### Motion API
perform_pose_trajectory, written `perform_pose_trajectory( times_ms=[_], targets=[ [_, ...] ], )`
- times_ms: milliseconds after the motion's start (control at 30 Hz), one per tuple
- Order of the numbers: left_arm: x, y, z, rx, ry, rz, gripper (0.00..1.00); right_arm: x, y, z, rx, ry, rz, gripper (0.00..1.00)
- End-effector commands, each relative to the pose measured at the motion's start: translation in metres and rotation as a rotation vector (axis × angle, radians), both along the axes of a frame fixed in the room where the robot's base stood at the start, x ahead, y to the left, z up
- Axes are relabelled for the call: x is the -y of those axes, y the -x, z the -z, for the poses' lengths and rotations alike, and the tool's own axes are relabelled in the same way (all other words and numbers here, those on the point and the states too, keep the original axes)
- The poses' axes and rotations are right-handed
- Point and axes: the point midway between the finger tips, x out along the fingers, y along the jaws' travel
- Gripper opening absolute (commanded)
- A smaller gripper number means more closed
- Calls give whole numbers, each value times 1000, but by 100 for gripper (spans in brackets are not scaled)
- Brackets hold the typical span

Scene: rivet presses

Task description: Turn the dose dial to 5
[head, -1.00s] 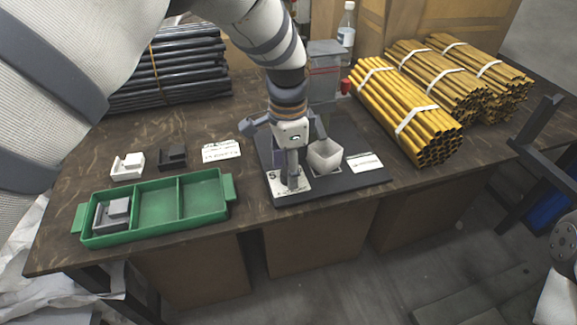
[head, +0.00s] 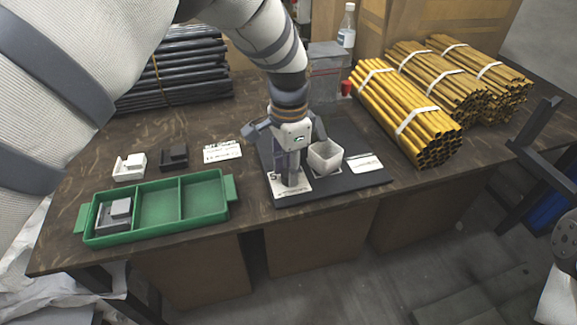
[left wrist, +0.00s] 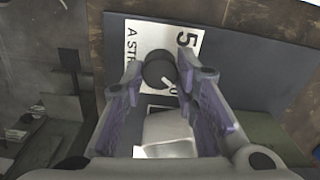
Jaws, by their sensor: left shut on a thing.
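The dose dial (left wrist: 160,69) is a round black knob with a white pointer mark, on a white card (left wrist: 132,42) printed with a large 5. In the left wrist view the pointer slants down and right, toward a partly hidden character and away from the 5. My left gripper (left wrist: 160,82) has its fingers on either side of the dial and is shut on it. In the head view the left gripper (head: 291,180) points down over the same card and hides the dial. My right gripper is out of view.
The dark press base (head: 345,182) also holds a pale square cup (head: 325,157), close right of my gripper. A green tray (head: 160,235) with a grey block stands left. Yellow tube bundles (head: 405,110) lie right; dark tubes (head: 175,70) lie behind.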

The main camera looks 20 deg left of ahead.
Motion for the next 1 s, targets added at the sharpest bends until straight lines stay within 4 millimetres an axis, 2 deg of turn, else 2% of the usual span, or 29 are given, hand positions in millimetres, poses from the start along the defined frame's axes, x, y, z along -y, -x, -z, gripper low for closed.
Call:
perform_pose_trajectory(
  times_ms=[1000],
  targets=[
    [0, 0, 0, 0, 1, -949, 0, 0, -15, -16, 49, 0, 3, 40]
  ],
)
